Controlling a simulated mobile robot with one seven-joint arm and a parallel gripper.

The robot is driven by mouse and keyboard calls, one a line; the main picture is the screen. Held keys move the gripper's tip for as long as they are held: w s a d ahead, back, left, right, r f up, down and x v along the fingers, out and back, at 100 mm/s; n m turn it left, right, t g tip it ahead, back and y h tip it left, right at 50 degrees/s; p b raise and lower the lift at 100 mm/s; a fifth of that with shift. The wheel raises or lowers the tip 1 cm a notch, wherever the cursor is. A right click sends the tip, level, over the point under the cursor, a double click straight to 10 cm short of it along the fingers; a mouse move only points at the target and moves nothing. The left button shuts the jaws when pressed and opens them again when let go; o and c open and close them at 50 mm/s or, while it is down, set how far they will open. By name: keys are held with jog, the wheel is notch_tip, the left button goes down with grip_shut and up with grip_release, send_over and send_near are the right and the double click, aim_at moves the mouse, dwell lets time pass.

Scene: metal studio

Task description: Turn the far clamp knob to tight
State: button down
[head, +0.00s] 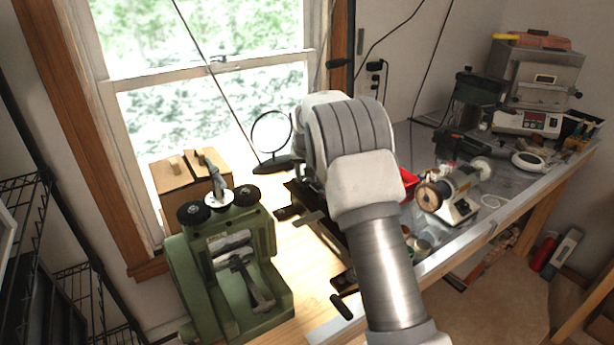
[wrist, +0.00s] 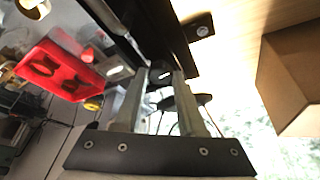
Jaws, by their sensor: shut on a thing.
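My gripper (wrist: 161,78) is shut on a small dark knob (wrist: 160,72), which shows between the two fingertips in the wrist view. The knob sits at the end of a dark clamp bar (wrist: 158,30) and is partly hidden by the fingers. In the head view my arm covers the gripper and the far knob. Parts of the dark clamp (head: 318,222) show left of the arm on the bench. A near black handle (head: 342,306) shows at the front edge. The turn position of the held knob cannot be told.
A green rolling mill (head: 225,270) stands left of my arm, with a cardboard box (head: 170,190) behind it. A red tray (wrist: 60,70) and a spool machine (head: 450,195) are on the right-hand bench.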

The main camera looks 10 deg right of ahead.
jog(key=m, duration=0.1)
jog(key=m+h, duration=0.1)
jog(key=m, duration=0.1)
jog(key=shift+a+m+g+p, duration=0.2)
jog(key=shift+m+g+p, duration=0.1)
jog(key=shift+p, duration=0.05)
jog(key=shift+w+m+g+h+p, duration=0.1)
jog(key=shift+m+g+h+p, duration=0.45)
jog(key=shift+m, duration=1.15)
jog(key=shift+h, duration=0.25)
jog(key=c, duration=0.5)
grip_release()
jog(key=shift+a, duration=0.1)
jog(key=shift+s+b+v, duration=0.1)
jog(key=shift+b+v, duration=0.05)
jog(key=shift+v, duration=4.2)
jog(key=shift+s+b+v, duration=0.15)
jog(key=shift+v, duration=4.25)
